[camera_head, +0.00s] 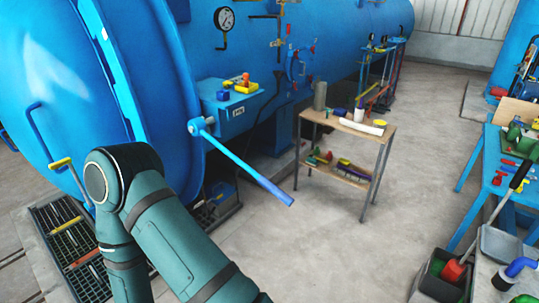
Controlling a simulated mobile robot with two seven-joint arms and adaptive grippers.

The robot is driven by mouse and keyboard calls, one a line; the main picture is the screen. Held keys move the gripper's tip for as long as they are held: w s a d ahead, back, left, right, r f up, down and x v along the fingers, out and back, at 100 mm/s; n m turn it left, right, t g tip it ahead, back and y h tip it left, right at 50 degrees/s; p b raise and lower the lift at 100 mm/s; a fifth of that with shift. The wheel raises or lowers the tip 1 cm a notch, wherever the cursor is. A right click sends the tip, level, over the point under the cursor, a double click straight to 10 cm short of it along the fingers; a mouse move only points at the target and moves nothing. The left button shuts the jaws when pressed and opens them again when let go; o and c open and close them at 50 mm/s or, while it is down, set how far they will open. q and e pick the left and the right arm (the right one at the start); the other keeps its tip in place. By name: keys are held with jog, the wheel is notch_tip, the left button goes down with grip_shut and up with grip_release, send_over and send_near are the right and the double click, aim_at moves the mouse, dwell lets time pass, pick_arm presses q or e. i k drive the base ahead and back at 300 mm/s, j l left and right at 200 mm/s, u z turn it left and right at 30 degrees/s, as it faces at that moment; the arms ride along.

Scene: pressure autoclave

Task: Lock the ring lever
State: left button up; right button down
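The ring lever (245,167) is a long light-blue bar in the head view. It starts at a pale round hub (195,126) on the right side of the door ring and slopes down to the right, ending in a darker blue tip (287,199) over open floor. The blue ring (117,75) runs around the big domed autoclave door (60,85), which looks closed against it. One of my teal arms is bent in the lower left, in front of the ring's lower part. Neither gripper is visible, and nothing is seen touching the lever.
A blue box (228,105) with small coloured items juts from the vessel just above the lever. A wooden-topped cart (345,122) stands right of the lever. A blue workbench (488,165) with tools is at the far right. The concrete floor between is clear.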

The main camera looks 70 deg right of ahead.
aim_at(199, 124)
jog(key=z, duration=2.05)
